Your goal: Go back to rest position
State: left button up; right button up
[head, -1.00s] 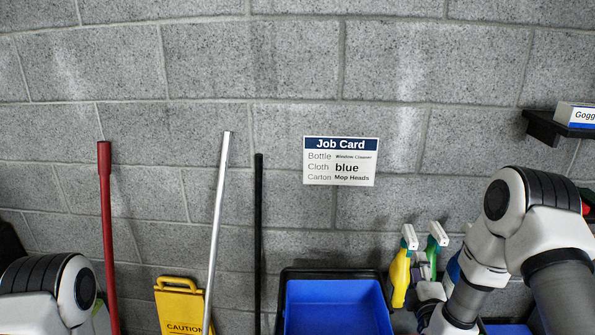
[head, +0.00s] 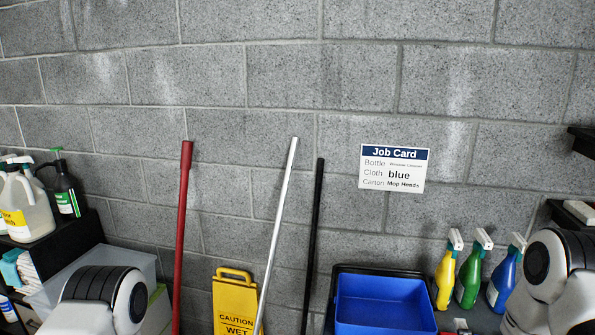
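My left arm shows at the lower left and my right arm at the lower right, both only as white and black arm links. Neither gripper is in the picture, so what they hold cannot be seen. The job card (head: 392,168) hangs on the wall and reads bottle, cloth blue, carton Mop Heads; the bottle line is too small to read surely. A blue bin (head: 384,303) stands below it. Yellow (head: 445,276), green (head: 469,278) and blue (head: 504,280) spray bottles stand upright in a row right of the bin.
A red pole (head: 183,230), a silver pole (head: 277,230) and a black pole (head: 313,240) lean at the wall. A yellow caution sign (head: 235,302) stands between them. At left a dark shelf holds a white jug (head: 28,205) and a dark pump bottle (head: 66,195). A grey bin (head: 88,268) is beside it.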

jog(key=s+a+f+m+g+y+b, duration=0.2)
jog(key=s+a+f+g+b, duration=0.15)
jog(key=s+f, duration=0.65)
jog(key=s+a+f+m+g+y+b, duration=0.15)
jog(key=s+a+f+g, duration=0.4)
jog(key=f, duration=0.75)
jog(key=s+a+f+m+g, duration=0.1)
jog(key=s+f+m+g, duration=0.1)
jog(key=s+m, duration=0.4)
jog(key=s+f+m+g+b, duration=0.1)
jog(key=s+m+g, duration=0.4)
jog(key=s, duration=0.7)
jog(key=shift+a+f+m, duration=0.4)
jog(key=shift+f+m, duration=0.05)
jog(key=shift+m, duration=0.6)
jog(key=shift+y, duration=0.25)
jog(key=shift+s, duration=0.1)
